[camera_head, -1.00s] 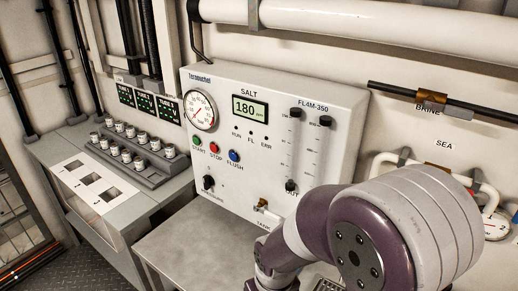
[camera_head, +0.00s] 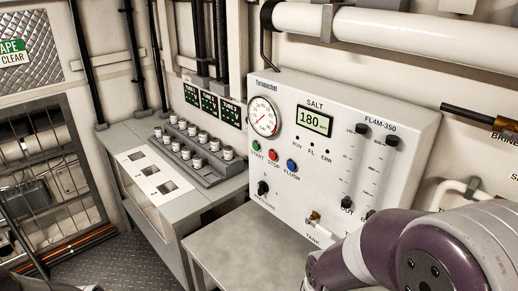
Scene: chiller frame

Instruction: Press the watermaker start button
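The watermaker panel (camera_head: 344,113) is a white box on the wall at centre right. Its green start button (camera_head: 256,146) sits at the left under a round gauge (camera_head: 262,117). A red stop button (camera_head: 273,155) and a blue flush button (camera_head: 292,166) are to the right of it. The display (camera_head: 314,121) reads 180. My purple and grey right arm covers the panel's lower right corner and is apart from the start button. Neither gripper shows.
A grey table (camera_head: 250,245) stands below the panel. A bench (camera_head: 150,192) to its left carries a stepped rack (camera_head: 190,152) with several small jars. A barred door (camera_head: 45,175) is at the far left. Floor (camera_head: 105,258) shows clear at lower left.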

